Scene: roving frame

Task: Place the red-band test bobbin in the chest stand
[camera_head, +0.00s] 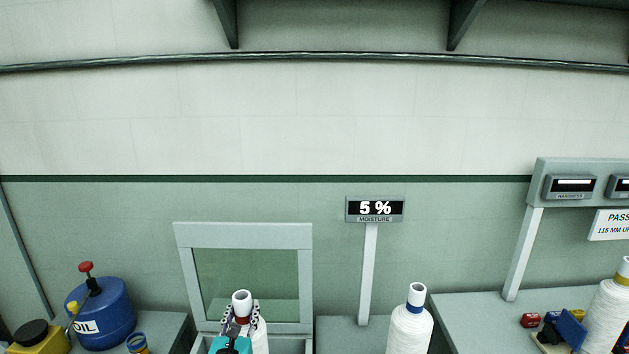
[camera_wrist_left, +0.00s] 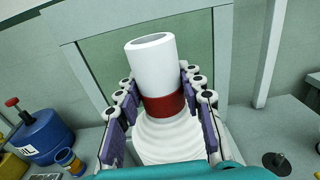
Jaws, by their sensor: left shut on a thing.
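The red-band test bobbin is a white wound cone with a bare white tube top and a red band (camera_wrist_left: 163,104). It also shows in the head view (camera_head: 241,303), low in the picture. My left gripper (camera_head: 240,318) is shut on it; in the left wrist view its fingers (camera_wrist_left: 156,88) lie on both sides at the band. The bobbin looks upright, its lower end hidden. Behind it stands a pale frame with a green pane (camera_head: 245,270), perhaps the chest's raised lid. I cannot make out the chest stand. My right gripper is not in view.
A display (camera_head: 375,209) reads 5 % moisture. A blue-band bobbin (camera_head: 409,330) stands to the right, a yellow-band bobbin (camera_head: 610,310) farther right. A blue oil can (camera_head: 105,318) is at left. A dark disc with a peg (camera_wrist_left: 277,162) sits on the right surface.

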